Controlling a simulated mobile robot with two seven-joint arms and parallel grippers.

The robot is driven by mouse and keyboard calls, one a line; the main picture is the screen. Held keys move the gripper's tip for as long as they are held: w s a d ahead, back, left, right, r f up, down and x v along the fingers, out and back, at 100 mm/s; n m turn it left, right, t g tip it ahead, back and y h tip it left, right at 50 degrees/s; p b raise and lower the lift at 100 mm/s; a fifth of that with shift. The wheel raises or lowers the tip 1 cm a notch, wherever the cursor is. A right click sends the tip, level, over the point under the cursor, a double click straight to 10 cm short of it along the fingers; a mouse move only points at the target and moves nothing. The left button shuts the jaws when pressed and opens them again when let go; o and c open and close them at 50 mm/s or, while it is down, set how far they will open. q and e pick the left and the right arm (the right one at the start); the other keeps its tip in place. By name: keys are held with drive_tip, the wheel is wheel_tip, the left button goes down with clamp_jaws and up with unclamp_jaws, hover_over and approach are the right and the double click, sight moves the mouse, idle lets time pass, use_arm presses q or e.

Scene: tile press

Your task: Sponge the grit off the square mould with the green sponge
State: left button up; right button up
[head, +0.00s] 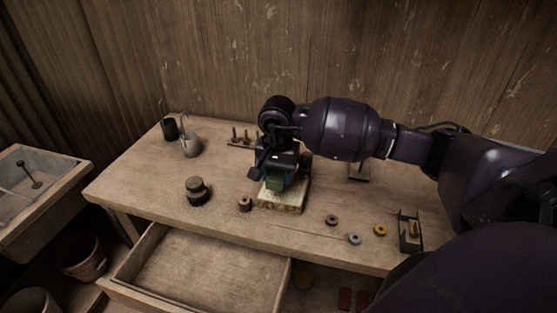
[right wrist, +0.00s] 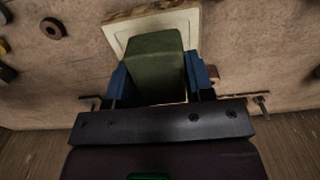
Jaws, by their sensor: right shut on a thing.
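The green sponge (head: 273,184) is held between the blue fingers of my right gripper (head: 275,175), pointing down. In the right wrist view the sponge (right wrist: 154,55) fills the space between both fingers of the gripper (right wrist: 161,80). The square mould (head: 292,199) is a pale, flat block on the bench, under and beside the sponge. Its pale border also shows in the right wrist view (right wrist: 118,33). The sponge and gripper hide part of its face. I cannot tell whether the sponge touches it, nor make out grit clearly. My left gripper is not in view.
The wooden bench (head: 150,185) has an open drawer (head: 205,270) at its front. A dark round weight (head: 197,190) and a grey jug (head: 190,146) stand to the left. Several small rings, one yellow (head: 380,230), lie to the right. A wooden wall stands behind.

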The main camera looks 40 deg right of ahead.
sight(278, 172)
drive_tip(key=shift+d+r+p, duration=0.1)
drive_tip(key=shift+r+p, duration=0.5)
drive_tip(key=shift+r, duration=1.35)
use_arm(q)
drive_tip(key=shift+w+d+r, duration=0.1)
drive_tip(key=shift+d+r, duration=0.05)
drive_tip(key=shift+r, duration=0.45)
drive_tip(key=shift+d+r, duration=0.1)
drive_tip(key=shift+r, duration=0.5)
